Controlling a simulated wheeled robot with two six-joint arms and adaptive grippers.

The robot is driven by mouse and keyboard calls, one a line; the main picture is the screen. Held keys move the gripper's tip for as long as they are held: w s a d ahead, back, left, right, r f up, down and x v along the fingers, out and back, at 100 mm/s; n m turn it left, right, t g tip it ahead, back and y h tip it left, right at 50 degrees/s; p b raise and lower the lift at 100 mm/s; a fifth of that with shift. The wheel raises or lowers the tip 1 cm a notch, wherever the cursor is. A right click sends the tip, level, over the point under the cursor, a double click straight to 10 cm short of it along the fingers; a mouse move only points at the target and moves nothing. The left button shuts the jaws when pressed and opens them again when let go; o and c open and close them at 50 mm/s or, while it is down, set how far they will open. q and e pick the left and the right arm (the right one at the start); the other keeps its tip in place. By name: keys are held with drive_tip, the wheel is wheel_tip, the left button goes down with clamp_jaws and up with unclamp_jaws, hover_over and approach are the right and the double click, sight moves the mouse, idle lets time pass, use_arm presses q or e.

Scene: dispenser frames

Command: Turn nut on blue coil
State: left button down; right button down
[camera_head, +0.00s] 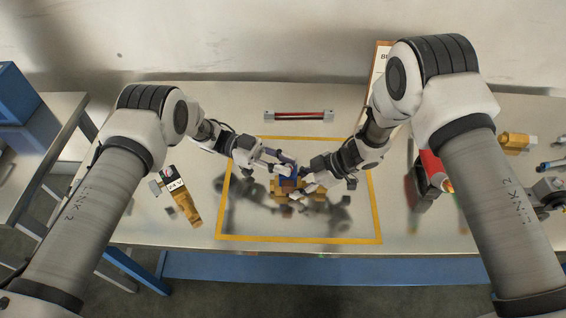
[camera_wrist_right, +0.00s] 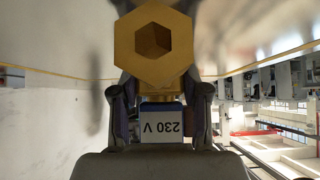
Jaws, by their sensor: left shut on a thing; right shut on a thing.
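The blue coil (camera_head: 288,172) sits on a brass valve body (camera_head: 318,192) inside the yellow-taped square. My left gripper (camera_head: 283,160) is shut at the coil's top end; the nut there is hidden by its fingers. My right gripper (camera_head: 308,181) is shut on the blue coil valve from the right side. In the right wrist view, the coil (camera_wrist_right: 163,122) lies between the fingers with an upside-down "230 V" label, and the valve's brass hexagonal end (camera_wrist_right: 153,45) sticks out beyond the fingertips. Exact finger contact is too small to see in the head view.
A brass valve with a "24 V" coil (camera_head: 182,196) lies left of the yellow tape frame (camera_head: 222,205). A silver bar with a red stripe (camera_head: 299,115) lies behind it. A red and black item (camera_head: 432,176) and another brass part (camera_head: 516,142) are at right. The front of the square is clear.

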use_arm(q)
drive_tip(key=shift+w+d+m+g+y, duration=0.1)
drive_tip(key=shift+m+g+y, duration=0.65)
drive_tip(key=shift+g, duration=0.4)
drive_tip(key=shift+w+d+m+g+y, duration=0.1)
drive_tip(key=shift+m+g+y, duration=0.45)
drive_tip(key=shift+m+g, duration=0.5)
drive_tip(key=c, duration=1)
unclamp_jaws()
wheel_tip(320, 180, up, 10)
drive_tip(key=shift+a, duration=0.1)
